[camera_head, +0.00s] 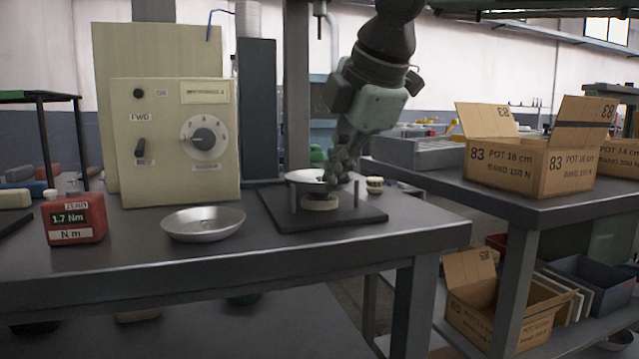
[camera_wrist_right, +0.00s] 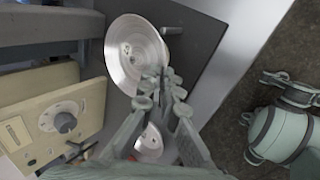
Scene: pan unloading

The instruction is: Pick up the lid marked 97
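My left gripper is not in view.
A beige control box (camera_head: 175,140) with a dial stands behind the dish. A red torque meter (camera_head: 75,220) is at the left. The dark plate (camera_head: 275,215) has upright posts. Open cartons marked 83 (camera_head: 530,168) stand on the right table. The bench front is clear.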

